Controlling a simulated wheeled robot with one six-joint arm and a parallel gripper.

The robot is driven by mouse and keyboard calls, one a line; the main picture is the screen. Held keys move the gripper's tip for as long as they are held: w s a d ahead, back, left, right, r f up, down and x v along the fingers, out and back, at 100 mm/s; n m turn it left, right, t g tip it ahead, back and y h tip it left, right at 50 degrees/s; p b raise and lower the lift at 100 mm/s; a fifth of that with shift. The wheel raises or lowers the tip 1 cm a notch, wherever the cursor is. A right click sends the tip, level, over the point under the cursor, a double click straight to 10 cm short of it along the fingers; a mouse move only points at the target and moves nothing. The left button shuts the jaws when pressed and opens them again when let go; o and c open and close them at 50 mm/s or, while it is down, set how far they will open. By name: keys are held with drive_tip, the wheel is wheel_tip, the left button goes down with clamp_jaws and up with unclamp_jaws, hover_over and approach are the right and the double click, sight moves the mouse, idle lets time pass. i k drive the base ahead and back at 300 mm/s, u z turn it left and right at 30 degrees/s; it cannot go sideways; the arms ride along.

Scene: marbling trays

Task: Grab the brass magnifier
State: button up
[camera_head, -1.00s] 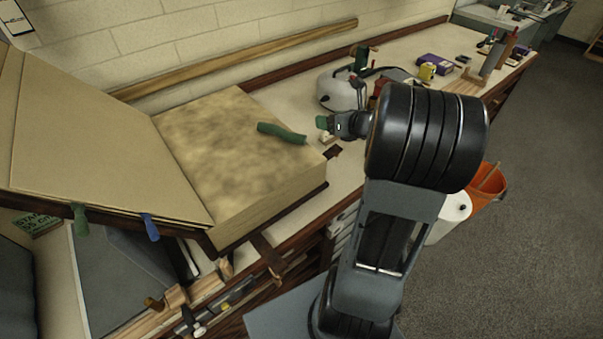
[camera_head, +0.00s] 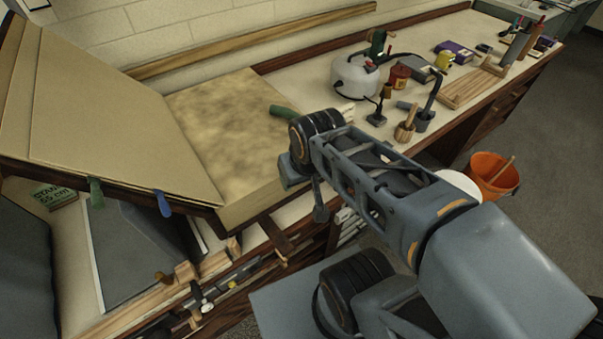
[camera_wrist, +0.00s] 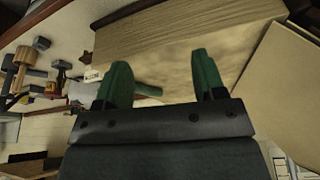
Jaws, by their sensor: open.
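I cannot pick out the brass magnifier for certain in either view. My gripper (camera_wrist: 160,62) shows in the wrist view with its two green fingers spread apart and nothing held between them. A green rod-like thing (camera_head: 284,111) lies on the mottled top of the big block. It also shows in the wrist view (camera_wrist: 148,90), beyond the gap between the fingers. In the head view my arm reaches across to the block's right end, and the fingers cannot be made out there.
The big pale block (camera_head: 222,120) stands on the bench beside a raised board (camera_head: 110,140) with green and blue clips. An orange bucket (camera_head: 490,175) is on the floor.

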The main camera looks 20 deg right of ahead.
sight(387, 88)
drive_tip(key=u, duration=0.2)
drive_tip(key=k, duration=0.6)
drive_tip(key=z, duration=1.35)
drive_tip(key=i, duration=0.5)
drive_tip(key=z, duration=1.75)
drive_tip(key=i, duration=1.65)
drive_tip(key=u, duration=3.05)
